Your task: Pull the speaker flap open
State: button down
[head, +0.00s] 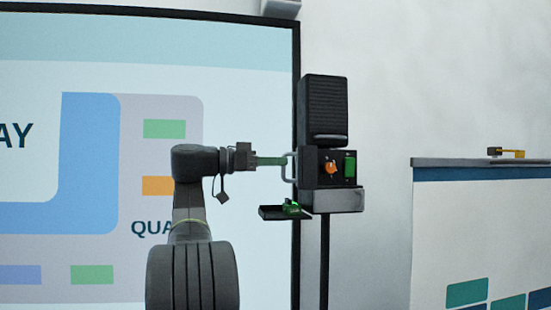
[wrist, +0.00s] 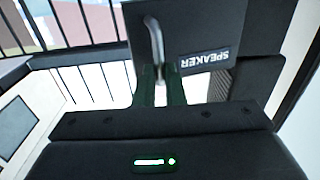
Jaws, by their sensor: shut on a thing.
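The speaker flap (wrist: 215,28) is a dark panel with a white SPEAKER label, in the upper middle of the wrist view. A silver bar handle (wrist: 154,40) stands out from it. In the head view the handle (head: 290,168) shows on the left side of a black box below a ribbed black unit. My gripper (head: 282,161) reaches it from the left. Its green fingers (wrist: 161,88) are shut on the handle, one on each side in the wrist view. The flap's face is seen too edge-on in the head view to tell how far it stands open.
The black box's front (head: 341,169) carries an orange part (head: 330,168) and a green part (head: 350,167). A small dark tray (head: 270,213) with a green item (head: 291,208) juts out below my gripper. A large screen (head: 130,45) stands behind. A counter (head: 480,162) is at right.

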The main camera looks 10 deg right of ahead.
jog(key=shift+w+d+f, duration=0.1)
jog(key=shift+w+d, duration=0.05)
jog(key=shift+w, duration=0.05)
jog(key=c, duration=1.9)
grip_release()
jog(key=o, duration=0.4)
jog(key=shift+w+d+f, duration=0.2)
jog(key=shift+w+d, duration=0.3)
jog(key=shift+d, duration=0.05)
jog(key=shift+w+d+f, duration=0.1)
jog(key=shift+w+d, duration=0.1)
jog(key=shift+d, duration=0.05)
jog(key=shift+s+a, duration=0.2)
jog(key=shift+a, duration=0.1)
jog(key=s+a, duration=0.1)
jog(key=a, duration=1.2)
jog(key=shift+a, duration=0.4)
jog(key=shift+d+b, duration=0.15)
jog(key=shift+b, duration=0.15)
